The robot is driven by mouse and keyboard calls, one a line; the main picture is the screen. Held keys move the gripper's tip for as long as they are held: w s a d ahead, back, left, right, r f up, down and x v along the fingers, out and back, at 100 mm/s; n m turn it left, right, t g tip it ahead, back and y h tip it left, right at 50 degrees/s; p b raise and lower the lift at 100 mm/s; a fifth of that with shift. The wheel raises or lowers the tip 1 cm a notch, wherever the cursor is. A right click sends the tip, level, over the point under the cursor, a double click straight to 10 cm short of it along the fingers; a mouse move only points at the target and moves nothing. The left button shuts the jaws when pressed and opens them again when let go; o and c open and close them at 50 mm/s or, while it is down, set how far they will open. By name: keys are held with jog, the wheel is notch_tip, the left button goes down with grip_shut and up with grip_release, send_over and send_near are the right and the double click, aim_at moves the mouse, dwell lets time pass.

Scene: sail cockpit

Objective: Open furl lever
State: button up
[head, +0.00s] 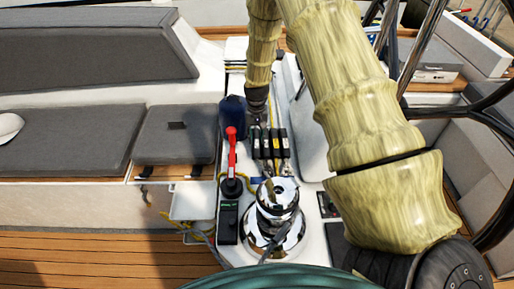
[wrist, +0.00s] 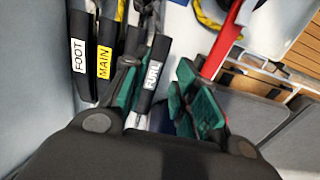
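The furl lever (wrist: 152,75), black with a white FURL label, shows in the wrist view between the two green-padded fingers of my gripper (wrist: 157,68). The fingers are apart, one on each side of the lever, with a visible gap at the right finger. I cannot tell if the left finger touches it. In the head view the furl lever (head: 256,144) is the leftmost of a row of black levers, lying in line with the others. My gripper (head: 258,107) hangs just behind the row there, its fingers small and dark.
A red handle (head: 231,150) stands left of the row. A chrome winch (head: 277,210) stands in front. Grey cushions (head: 70,138) lie left, and a steering wheel (head: 490,115) is at right.

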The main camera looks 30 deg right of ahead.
aim_at(257, 151)
jog(key=shift+s+f+p, duration=0.1)
jog(key=shift+f+p, duration=1.2)
jog(key=shift+f, duration=2.6)
jog(key=shift+d, duration=0.1)
